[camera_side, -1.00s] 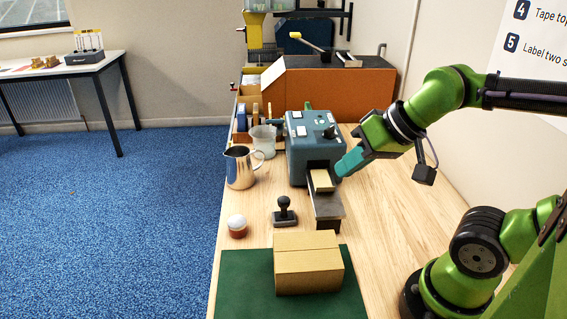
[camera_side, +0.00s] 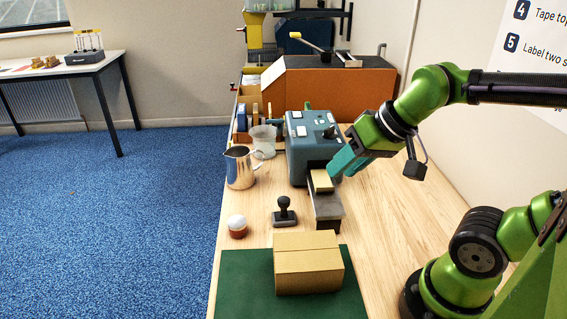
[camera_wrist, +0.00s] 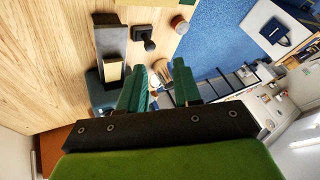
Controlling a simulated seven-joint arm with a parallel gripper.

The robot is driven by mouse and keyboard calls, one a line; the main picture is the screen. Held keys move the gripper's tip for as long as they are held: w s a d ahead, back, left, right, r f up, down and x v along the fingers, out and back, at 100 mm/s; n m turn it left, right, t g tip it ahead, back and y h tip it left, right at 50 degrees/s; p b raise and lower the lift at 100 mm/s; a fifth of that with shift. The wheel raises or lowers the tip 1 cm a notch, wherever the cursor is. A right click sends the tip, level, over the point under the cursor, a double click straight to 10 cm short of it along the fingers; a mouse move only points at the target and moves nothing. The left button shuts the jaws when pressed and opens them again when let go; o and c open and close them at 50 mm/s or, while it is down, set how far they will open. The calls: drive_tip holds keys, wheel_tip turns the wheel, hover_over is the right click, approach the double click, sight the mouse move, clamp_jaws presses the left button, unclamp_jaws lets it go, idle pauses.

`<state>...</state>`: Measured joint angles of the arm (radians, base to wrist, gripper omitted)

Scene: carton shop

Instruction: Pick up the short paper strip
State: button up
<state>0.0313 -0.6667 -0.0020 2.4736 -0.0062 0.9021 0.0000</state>
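A short tan paper strip (camera_side: 321,181) lies at the mouth of the blue-grey tape dispenser (camera_side: 301,150), over its dark outfeed plate (camera_side: 327,206). In the wrist view the strip (camera_wrist: 115,73) shows as a pale yellow piece left of my fingers. My gripper (camera_side: 341,165) is just right of the dispenser mouth in the side view, beside the strip. In the wrist view its two green fingers (camera_wrist: 160,85) are spread apart with no strip between them. Whether a finger touches the dispenser is unclear.
A closed carton (camera_side: 308,264) sits on a green mat (camera_side: 240,285) in front. A black-handled stamp (camera_side: 284,213), a red-and-white pot (camera_side: 237,227), a metal jug (camera_side: 240,168) and a clear cup (camera_side: 264,139) stand left.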

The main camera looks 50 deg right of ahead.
sight(329, 193)
drive_tip(key=w+d+r+n+g+h, duration=0.1)
drive_tip(key=w+d+n+g+h, duration=0.1)
drive_tip(key=w+d+n+g, duration=0.75)
drive_tip(key=f+n+t, duration=0.1)
drive_tip(key=f, duration=0.4)
drive_tip(key=d+f+n+t, duration=0.1)
drive_tip(key=f, duration=0.5)
drive_tip(key=d+f+n+t, duration=0.1)
drive_tip(key=f+n, duration=0.1)
drive_tip(key=f, duration=0.3)
drive_tip(key=shift+w+f, duration=0.15)
drive_tip(key=shift+f, duration=0.2)
drive_tip(key=shift+c, duration=0.5)
clamp_jaws()
